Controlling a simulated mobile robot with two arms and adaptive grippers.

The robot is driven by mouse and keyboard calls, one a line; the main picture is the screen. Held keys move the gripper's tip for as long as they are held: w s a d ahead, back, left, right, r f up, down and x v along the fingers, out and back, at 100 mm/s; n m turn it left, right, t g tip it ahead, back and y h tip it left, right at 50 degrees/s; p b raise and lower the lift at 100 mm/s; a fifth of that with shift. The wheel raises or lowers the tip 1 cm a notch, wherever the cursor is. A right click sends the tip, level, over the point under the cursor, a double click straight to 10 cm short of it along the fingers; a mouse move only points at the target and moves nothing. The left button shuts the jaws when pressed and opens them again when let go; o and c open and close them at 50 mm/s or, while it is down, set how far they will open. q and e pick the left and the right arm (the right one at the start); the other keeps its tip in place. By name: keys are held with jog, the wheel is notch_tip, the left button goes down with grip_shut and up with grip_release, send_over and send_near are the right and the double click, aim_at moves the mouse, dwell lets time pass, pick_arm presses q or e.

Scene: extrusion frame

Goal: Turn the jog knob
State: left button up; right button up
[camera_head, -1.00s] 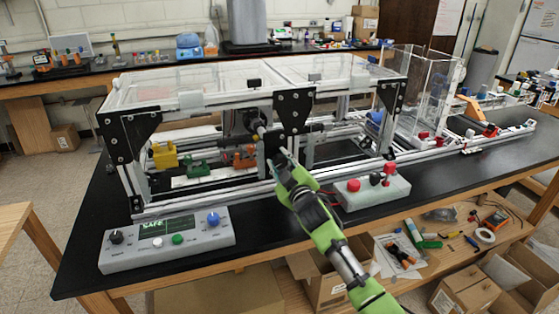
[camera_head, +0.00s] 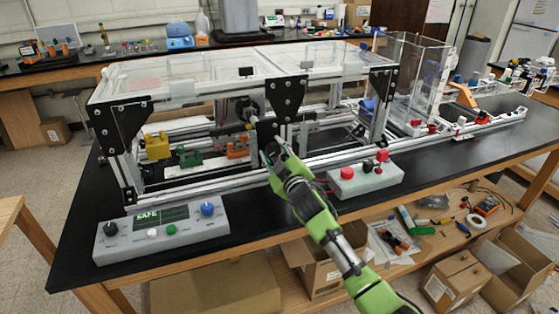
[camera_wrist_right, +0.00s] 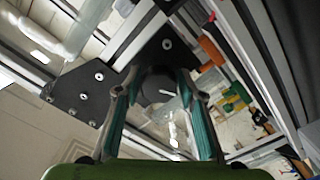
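The grey control panel (camera_head: 130,241) lies at the front left of the bench. It has a black knob (camera_head: 111,229) at its left and a blue knob (camera_head: 207,209) at its right; I cannot read which is the jog knob. My right gripper (camera_head: 270,151) is at the front of the extrusion frame (camera_head: 230,181), below a black corner plate and well to the right of the panel. In the right wrist view my right gripper (camera_wrist_right: 158,82) has its fingers apart, with a dark round part visible between them. I cannot tell whether they touch it. My left gripper is not in view.
The panel's screen (camera_head: 160,216) reads SAFE, above a white and a green button. A grey box with red buttons (camera_head: 364,180) stands right of my right arm. Yellow, green and orange parts (camera_head: 190,157) sit inside the frame. Black bench top is free around the panel.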

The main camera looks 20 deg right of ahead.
jog(key=s, duration=1.1)
jog(key=shift+s+d, duration=0.25)
